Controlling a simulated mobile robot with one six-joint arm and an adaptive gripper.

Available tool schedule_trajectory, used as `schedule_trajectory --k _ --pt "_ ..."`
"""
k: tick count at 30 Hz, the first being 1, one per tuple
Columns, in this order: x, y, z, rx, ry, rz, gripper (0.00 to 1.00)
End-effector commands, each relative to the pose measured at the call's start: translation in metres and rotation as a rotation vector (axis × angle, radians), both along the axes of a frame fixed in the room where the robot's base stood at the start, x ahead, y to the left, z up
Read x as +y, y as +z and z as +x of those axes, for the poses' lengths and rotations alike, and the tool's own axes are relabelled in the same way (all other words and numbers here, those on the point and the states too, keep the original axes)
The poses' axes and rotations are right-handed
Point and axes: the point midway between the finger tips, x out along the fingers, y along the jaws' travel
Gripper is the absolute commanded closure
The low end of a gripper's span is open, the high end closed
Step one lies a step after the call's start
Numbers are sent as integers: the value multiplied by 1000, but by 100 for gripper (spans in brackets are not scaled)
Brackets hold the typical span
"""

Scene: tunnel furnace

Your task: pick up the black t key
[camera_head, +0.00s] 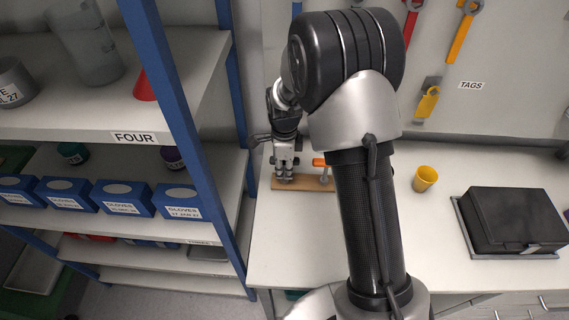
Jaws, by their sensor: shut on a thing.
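My gripper (284,176) points down over a small wooden board (316,185) at the left end of the white worktop. It is shut on the black t key (272,160), and only small dark ends of its handle show beside the fingers. The fingers hide the rest of the key, so I cannot tell whether it still touches the board. An orange-handled t key (320,162) stands on the same board just right of my gripper, partly hidden by my arm.
A yellow cup (425,178) and a black case (512,220) on a tray stand on the worktop to the right. A blue shelf post (180,120) and shelves with blue glove boxes (123,198) are close on the left. Wrenches (464,32) hang on the back wall.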

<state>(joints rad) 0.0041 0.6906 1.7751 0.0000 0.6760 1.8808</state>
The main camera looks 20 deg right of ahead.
Motion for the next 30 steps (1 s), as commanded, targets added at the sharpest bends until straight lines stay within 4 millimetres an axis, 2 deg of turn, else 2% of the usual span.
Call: schedule_trajectory --k 9,14,17,24,30 --pt "0 1 0 -1 0 0 100" --pt "0 18 1 -4 0 0 100" --pt "0 39 2 -6 0 0 100" --pt "0 109 1 -6 0 0 100" --pt "0 160 1 -4 0 0 100"
